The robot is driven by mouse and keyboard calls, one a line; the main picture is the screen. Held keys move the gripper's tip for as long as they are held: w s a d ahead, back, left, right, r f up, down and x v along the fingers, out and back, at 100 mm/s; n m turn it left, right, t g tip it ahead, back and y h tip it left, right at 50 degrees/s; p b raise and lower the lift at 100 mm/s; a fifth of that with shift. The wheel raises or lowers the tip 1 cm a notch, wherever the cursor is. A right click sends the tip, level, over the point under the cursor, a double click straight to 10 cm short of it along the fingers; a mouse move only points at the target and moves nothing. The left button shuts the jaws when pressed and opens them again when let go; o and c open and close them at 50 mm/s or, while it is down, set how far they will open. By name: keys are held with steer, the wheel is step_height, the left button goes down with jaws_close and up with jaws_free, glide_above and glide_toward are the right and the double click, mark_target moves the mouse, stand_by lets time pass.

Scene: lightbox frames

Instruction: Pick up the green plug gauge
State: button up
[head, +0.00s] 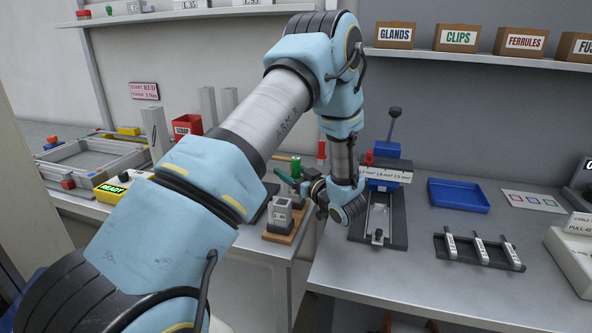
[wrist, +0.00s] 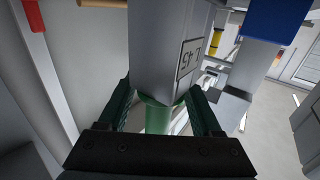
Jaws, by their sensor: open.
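The green plug gauge shows as a green cylinder (wrist: 158,118) in the wrist view, between my two dark green fingers, with a gap hard to judge at each side. A grey block labelled 45 is directly beyond it and hides its far part; I cannot tell whether they are joined. In the head view a small green upright piece (head: 295,164) stands beside my gripper (head: 289,180), at the left bench's right edge. My gripper (wrist: 160,92) is open, its fingers either side of the green cylinder. My arm covers much of the head view's middle.
A grey block on a wooden base (head: 280,232) stands just in front of the gripper. A blue-headed press (head: 386,180) is close on the right, with a blue tray (head: 458,195) beyond. A gap separates the two benches. Grey posts (head: 208,106) stand at left.

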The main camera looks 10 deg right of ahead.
steer(key=shift+w, duration=0.1)
jaws_close()
stand_by(0.5)
